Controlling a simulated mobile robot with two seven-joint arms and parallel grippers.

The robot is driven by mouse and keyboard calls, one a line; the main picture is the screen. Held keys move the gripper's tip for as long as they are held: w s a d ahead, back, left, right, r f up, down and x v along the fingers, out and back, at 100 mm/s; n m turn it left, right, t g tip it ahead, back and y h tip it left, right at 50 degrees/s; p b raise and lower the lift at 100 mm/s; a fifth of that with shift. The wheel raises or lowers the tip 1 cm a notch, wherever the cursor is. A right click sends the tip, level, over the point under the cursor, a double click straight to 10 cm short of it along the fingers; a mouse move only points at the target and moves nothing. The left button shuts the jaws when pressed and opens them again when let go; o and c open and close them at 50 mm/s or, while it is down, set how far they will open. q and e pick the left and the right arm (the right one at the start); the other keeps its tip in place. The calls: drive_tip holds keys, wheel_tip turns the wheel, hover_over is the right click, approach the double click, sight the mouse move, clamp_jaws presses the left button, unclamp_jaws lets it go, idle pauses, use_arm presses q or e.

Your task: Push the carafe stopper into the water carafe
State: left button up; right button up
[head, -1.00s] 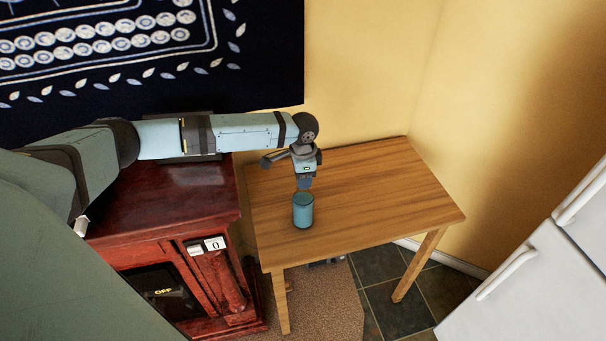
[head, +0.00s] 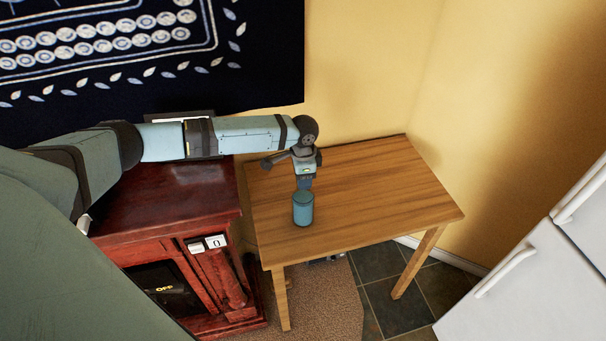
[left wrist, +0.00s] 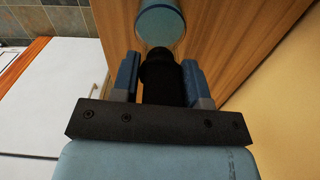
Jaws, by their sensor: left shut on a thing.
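The water carafe (head: 303,211) is a teal cylinder standing upright on the wooden table. In the left wrist view its round teal top (left wrist: 160,20) shows at the upper edge. My left gripper (head: 305,184) points down just above the carafe. In the left wrist view its blue fingers (left wrist: 161,80) are shut on the black carafe stopper (left wrist: 158,66). The stopper's far end lies at the near edge of the carafe in that view; I cannot tell whether they touch. In the head view the stopper cannot be made out. My right gripper is not in view.
The wooden table (head: 390,185) is otherwise bare, with free room right of the carafe. A dark red cabinet (head: 185,195) stands to its left. A yellow wall (head: 365,70) is behind, and a white fridge (head: 530,285) stands at right.

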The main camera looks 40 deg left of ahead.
use_arm(q)
drive_tip(key=shift+f+p, duration=0.5)
drive_tip(key=shift+p, duration=0.15)
idle(1.0)
drive_tip(key=shift+s+f+p, duration=0.1)
drive_tip(key=shift+s+p, duration=0.05)
drive_tip(key=shift+p, duration=0.2)
idle(0.4)
drive_tip(key=shift+d+f, duration=0.1)
idle(0.3)
drive_tip(key=o, duration=1.5)
drive_tip(key=shift+c, duration=0.2)
drive_tip(key=shift+w+r, duration=0.2)
drive_tip(key=shift+r, duration=3.4)
drive_tip(key=shift+s, duration=0.1)
